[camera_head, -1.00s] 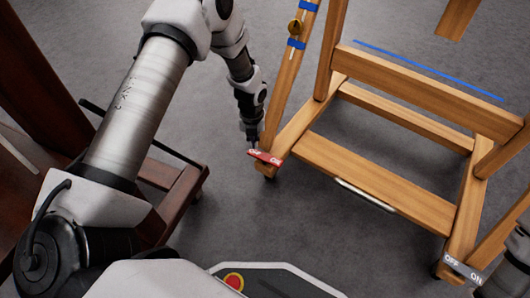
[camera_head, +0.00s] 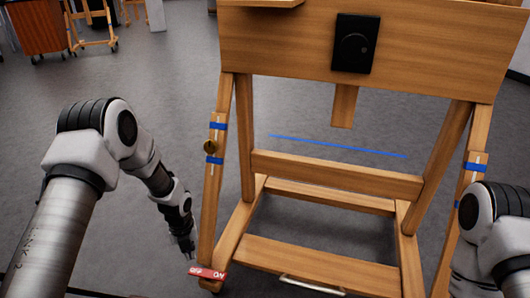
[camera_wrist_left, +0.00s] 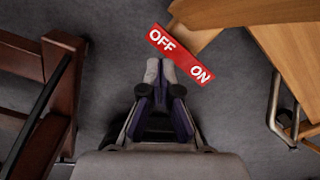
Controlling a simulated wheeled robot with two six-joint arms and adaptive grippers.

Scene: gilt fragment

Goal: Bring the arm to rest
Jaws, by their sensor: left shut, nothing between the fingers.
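My left arm comes in from the left in the head view and reaches down. Its gripper (camera_head: 191,252) points at the floor, just left of the wooden easel's (camera_head: 335,265) front left leg. In the left wrist view the left gripper's fingers (camera_wrist_left: 160,70) are together with nothing between them. A red OFF/ON label (camera_head: 207,273) sits at the foot of that leg. It also shows just beyond the fingertips in the left wrist view (camera_wrist_left: 180,54); whether they touch it I cannot tell. Part of my right arm shows at the right edge; its gripper is out of view.
A dark wooden frame (camera_wrist_left: 62,75) stands left of my left gripper. Grey floor lies between.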

